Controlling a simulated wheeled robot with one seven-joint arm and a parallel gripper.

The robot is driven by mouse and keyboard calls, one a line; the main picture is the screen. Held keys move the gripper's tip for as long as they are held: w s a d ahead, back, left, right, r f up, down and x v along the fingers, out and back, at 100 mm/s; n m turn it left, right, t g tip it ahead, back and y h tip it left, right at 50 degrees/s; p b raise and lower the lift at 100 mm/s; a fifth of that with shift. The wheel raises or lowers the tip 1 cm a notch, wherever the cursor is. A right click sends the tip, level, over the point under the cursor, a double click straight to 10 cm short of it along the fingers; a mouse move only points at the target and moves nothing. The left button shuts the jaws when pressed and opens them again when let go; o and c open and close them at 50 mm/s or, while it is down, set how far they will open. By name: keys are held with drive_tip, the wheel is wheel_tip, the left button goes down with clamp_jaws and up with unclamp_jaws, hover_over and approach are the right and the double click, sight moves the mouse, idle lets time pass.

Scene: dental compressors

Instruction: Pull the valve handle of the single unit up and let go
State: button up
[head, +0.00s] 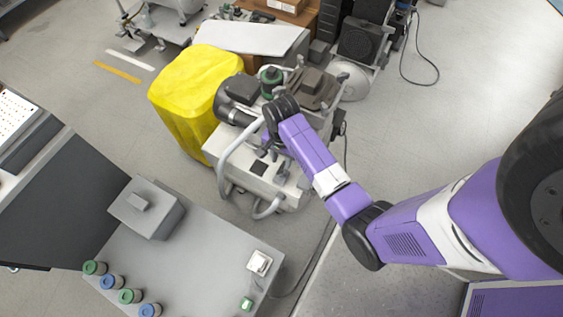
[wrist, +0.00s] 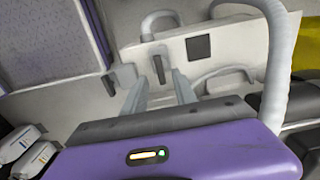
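The single unit (head: 262,178) is a pale grey compressor cabinet with hoses and a motor on top, at the centre of the head view. In the wrist view its pale panel (wrist: 225,38) shows a dark square and a small dark valve handle (wrist: 158,68). My gripper (wrist: 161,78) is open, with its two grey fingers pointing at the panel. The handle appears in the gap between the fingertips; I cannot tell whether they touch it. In the head view, my purple arm reaches over the unit and partly hides it.
A thick grey hose (wrist: 282,60) curves close beside my gripper on the right. A second dark lever (wrist: 109,85) is left of the fingers. A yellow-covered object (head: 190,100) stands left of the unit. A grey bench (head: 195,265) with colored knobs is in front.

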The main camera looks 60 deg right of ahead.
sight(281, 167)
drive_tip(key=shift+r, duration=1.55)
